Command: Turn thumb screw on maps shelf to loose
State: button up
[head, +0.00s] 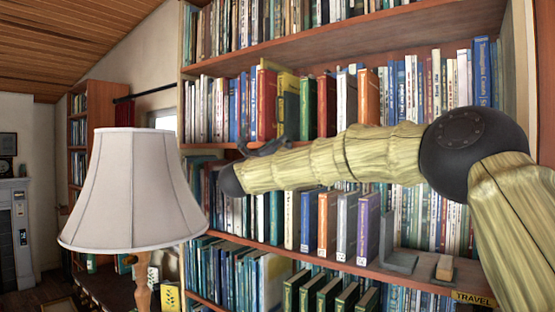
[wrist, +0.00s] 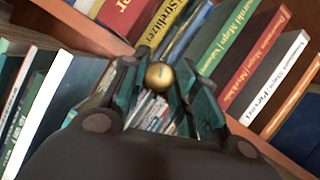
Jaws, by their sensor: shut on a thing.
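A round brass thumb screw (wrist: 159,76) with a slot-like mark shows in the wrist view, between my fingertips. My gripper (wrist: 158,82) is shut on it, one dark finger on each side. In the head view my gripper (head: 262,142) is a dark shape at the maps shelf's front edge, and the screw is hidden there. The maps shelf (head: 222,146) carries upright books. In the wrist view, a green book (wrist: 228,42) and a red book (wrist: 252,65) with "Maps" on their spines stand right of the screw. I cannot tell how far the screw is turned.
A lamp with a pale shade (head: 133,190) stands left of my arm. A lower shelf with a "TRAVEL" label (head: 473,298) holds a grey bookend (head: 400,262) and a small wooden block (head: 445,267). Books crowd the shelves closely around my gripper.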

jog(key=shift+s+d+r+n+g+y+p, duration=0.1)
jog(key=shift+n+g+y+p, duration=0.8)
jog(key=shift+n, duration=2.5)
jog(key=shift+w+a+r+n+g+y+p, duration=0.25)
jog(key=shift+n+y+p, duration=1)
jog(key=shift+n, duration=2.15)
jog(key=shift+s+d+n+g+y+p, duration=0.25)
jog(key=shift+n+g+y+p, duration=0.7)
jog(key=shift+n, duration=2.45)
jog(key=shift+p, duration=0.3)
jog(key=o, duration=1)
jog(key=shift+s, duration=0.1)
